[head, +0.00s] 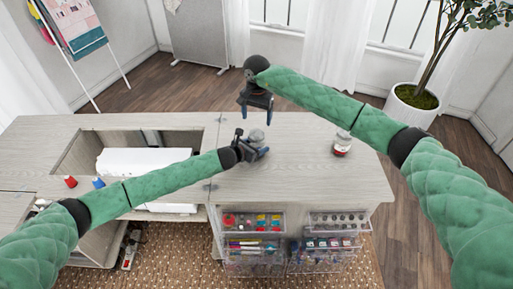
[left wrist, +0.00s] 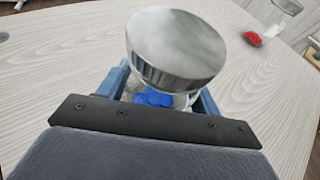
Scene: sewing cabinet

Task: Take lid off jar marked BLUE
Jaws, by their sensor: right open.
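A glass jar with a silver lid (left wrist: 178,45) and blue contents (left wrist: 158,99) fills the middle of the left wrist view. It also shows in the head view (head: 257,134) on or just above the cabinet top. My left gripper (head: 258,153) has its fingers on both sides of the jar body, below the lid, and looks shut on it. The lid is on the jar. No written mark is readable. My right gripper (head: 257,100) is open and empty, beyond the jar and apart from it.
A second jar with red contents (head: 342,144) stands to the right on the cabinet top (head: 300,180). A white machine (head: 140,162) sits in the recess at left, near a red spool (head: 70,181) and a blue spool (head: 98,182). Clear racks (head: 255,222) hang in front.

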